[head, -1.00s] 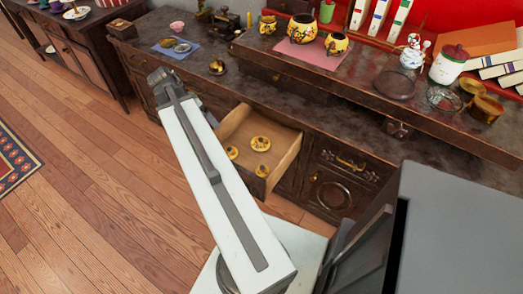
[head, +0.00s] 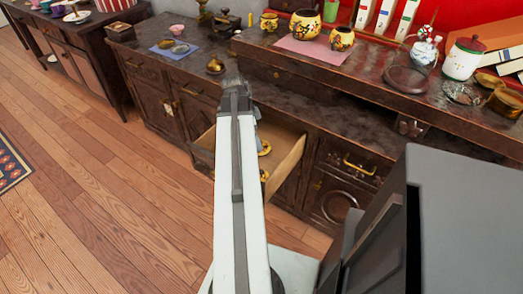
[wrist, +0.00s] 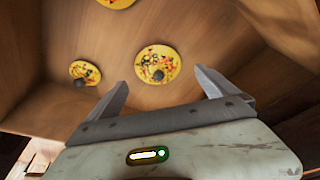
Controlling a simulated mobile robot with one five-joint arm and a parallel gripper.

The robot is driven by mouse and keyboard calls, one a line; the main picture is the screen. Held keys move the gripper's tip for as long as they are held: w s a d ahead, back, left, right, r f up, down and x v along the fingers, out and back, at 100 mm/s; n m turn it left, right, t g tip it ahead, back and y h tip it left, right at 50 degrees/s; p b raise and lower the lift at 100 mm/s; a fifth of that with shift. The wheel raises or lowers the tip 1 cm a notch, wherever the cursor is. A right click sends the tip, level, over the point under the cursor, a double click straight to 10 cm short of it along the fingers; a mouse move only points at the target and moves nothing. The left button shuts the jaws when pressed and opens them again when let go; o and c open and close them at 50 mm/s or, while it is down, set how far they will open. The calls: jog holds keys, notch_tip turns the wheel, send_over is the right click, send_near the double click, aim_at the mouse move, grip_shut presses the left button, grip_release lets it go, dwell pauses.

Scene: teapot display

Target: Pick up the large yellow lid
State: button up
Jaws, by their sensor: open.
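The large yellow lid (wrist: 158,65) lies in the open wooden drawer. It is patterned, with a dark knob, and looks the largest of several yellow lids there. A smaller lid (wrist: 83,71) lies to its left in the wrist view, and another (wrist: 117,3) is cut off at the top edge. My gripper (wrist: 159,84) is open and empty, with the large lid showing between and just beyond its fingertips. In the head view my arm hides part of the drawer; the large lid's edge (head: 265,149) shows beside it. My fingers are hidden there.
The drawer (head: 286,168) has raised wooden walls around the lids. The dark cabinet top (head: 325,110) overhangs behind it. Yellow pots (head: 305,25) stand on a pink cloth above. A blue cloth (head: 175,49) with small dishes lies at the left.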

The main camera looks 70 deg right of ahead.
jog(key=b+x, duration=0.5)
jog(key=shift+s+f, duration=0.15)
jog(key=shift+s, duration=0.2)
jog(key=shift+r, duration=0.2)
jog(key=c, duration=1.3)
jog(key=shift+r, duration=0.1)
jog(key=shift+r+p, duration=0.5)
jog(key=shift+p, duration=0.3)
jog(key=a, duration=0.3)
jog(key=shift+w+a, duration=0.25)
jog(key=shift+w, duration=0.1)
jog(key=shift+w+a+r+p, duration=0.15)
jog(key=shift+a+r+p, duration=0.2)
jog(key=shift+r+p, duration=0.3)
notch_tip(320, 180, up, 31)
jog(key=p, duration=3)
jog(key=shift+d+p, duration=0.15)
jog(key=shift+p, duration=0.2)
